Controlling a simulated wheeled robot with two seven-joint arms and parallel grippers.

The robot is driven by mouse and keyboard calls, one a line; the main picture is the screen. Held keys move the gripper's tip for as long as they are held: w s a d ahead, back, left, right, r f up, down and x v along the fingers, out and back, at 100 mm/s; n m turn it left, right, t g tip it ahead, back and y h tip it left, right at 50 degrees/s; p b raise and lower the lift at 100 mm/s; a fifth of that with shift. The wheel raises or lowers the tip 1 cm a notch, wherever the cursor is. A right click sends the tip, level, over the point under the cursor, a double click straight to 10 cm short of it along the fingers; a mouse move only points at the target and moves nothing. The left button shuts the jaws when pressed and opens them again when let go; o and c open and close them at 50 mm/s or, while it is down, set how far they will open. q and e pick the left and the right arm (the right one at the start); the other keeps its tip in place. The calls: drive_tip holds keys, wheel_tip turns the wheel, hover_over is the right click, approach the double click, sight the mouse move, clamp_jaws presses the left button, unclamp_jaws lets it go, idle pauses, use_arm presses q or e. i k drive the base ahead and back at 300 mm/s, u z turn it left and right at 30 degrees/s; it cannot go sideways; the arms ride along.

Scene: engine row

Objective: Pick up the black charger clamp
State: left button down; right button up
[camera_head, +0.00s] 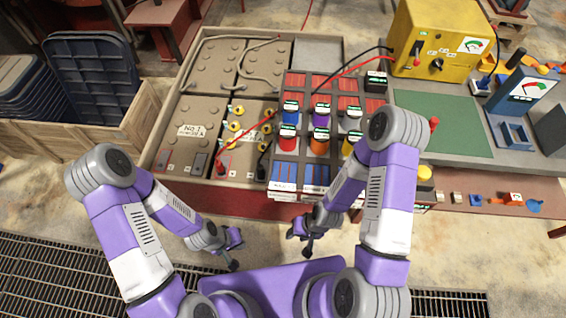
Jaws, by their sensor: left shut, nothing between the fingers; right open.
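A small black clamp (262,171) sits on the right battery block, beside the left edge of the rack of coloured jars. A dark cable runs up from it and is partly lost among the jars. A red clamp (222,167) lies to its left on a red cable. My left gripper (234,252) is shut and empty, in front of the bench and below the clamps. My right gripper (299,241) is open and empty, in front of the rack, to the right of and below the black clamp. Neither gripper touches a clamp.
A yellow charger (431,42) with red and black cables stands at the back right, beside a green mat (440,125). The jar rack (315,174) fills the middle. A wooden crate (72,131) with dark panels stands left. Floor in front of the bench is clear.

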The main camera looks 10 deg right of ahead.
sight(261, 175)
drive_tip(key=u, duration=2.5)
drive_tip(key=i, duration=1.7)
drive_tip(key=z, duration=3.2)
drive_tip(key=i, duration=0.5)
drive_tip(key=u, duration=0.05)
